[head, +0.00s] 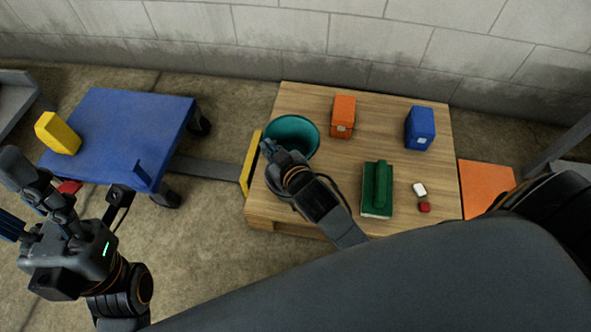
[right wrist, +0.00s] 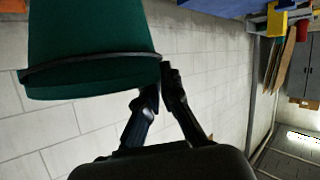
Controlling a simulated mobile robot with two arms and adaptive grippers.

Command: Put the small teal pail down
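The small teal pail (head: 297,130) is upright at the left side of the wooden pallet-like table (head: 380,100), its opening facing up. It also fills the upper left of the right wrist view (right wrist: 90,40), with a dark band around it. My right gripper (head: 272,150) is at the pail's near left side. In the right wrist view its fingertips (right wrist: 162,78) close together at the pail's edge, and the exact contact is partly hidden. I cannot tell whether the pail's base touches the table. My left gripper (head: 12,190) is open and empty at the far left.
The table carries an orange box (head: 342,117), a blue box (head: 420,127), a green block-like item (head: 377,188), and small white (head: 419,189) and red (head: 424,207) pieces. A blue cart (head: 125,125) with a yellow block (head: 58,133) stands left. The table's middle is clear.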

